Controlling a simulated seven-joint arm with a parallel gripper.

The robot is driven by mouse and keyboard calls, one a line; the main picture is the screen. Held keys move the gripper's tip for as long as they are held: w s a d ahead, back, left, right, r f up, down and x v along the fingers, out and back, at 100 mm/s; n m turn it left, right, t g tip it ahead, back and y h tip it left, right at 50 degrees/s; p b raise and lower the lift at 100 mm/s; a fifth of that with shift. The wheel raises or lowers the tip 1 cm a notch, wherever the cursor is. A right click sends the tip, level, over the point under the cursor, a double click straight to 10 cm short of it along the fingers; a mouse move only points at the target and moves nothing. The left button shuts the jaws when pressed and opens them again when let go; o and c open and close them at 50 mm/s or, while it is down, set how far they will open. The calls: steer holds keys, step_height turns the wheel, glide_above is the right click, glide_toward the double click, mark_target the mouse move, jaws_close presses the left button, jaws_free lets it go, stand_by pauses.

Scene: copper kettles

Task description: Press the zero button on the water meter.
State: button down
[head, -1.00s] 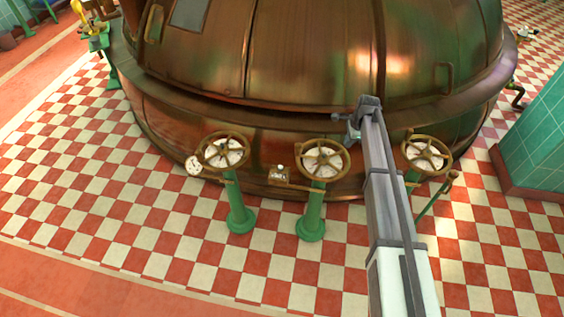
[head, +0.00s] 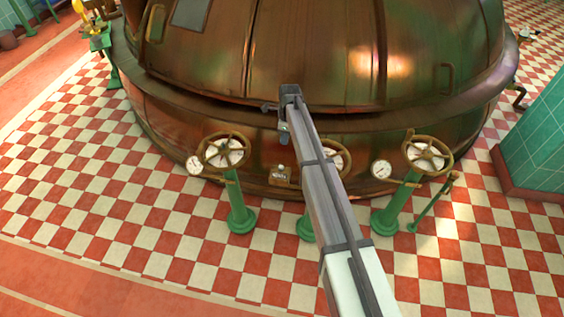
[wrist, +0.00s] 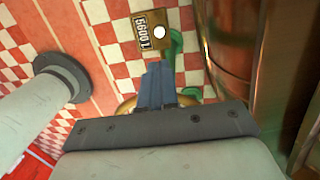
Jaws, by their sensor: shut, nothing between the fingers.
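The water meter (head: 280,176) is a small brass box low on the copper kettle's side, between the left and middle handwheels. In the wrist view the meter (wrist: 146,38) shows a dark strip with white digits, turned sideways. Its round white button (wrist: 159,32) is in plain view beside the digits. My gripper (head: 284,134) is shut and empty, pointing down, and appears above the meter in the head view. In the wrist view the shut fingertips (wrist: 158,66) are just below the meter in the picture, apart from the button; their height above it is hard to judge.
Brass handwheels on green pedestals stand at left (head: 224,152) and right (head: 428,155); my arm covers most of the middle one (head: 341,158). White dials sit at left (head: 194,165) and right (head: 381,169). The copper kettle (head: 330,50) rises close behind.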

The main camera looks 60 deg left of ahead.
mark_target(282, 167)
steer(key=f, duration=0.4)
steer(key=s+f, duration=0.1)
steer(key=f, duration=0.9)
steer(key=shift+s, duration=0.15)
steer(key=shift+s+d+f, duration=0.1)
steer(key=shift+f, duration=1.05)
steer(key=shift+r, duration=0.1)
step_height(282, 167, up, 15)
steer(key=w, duration=0.1)
steer(key=shift+w, duration=0.25)
steer(key=shift+w, duration=0.1)
stand_by(0.5)
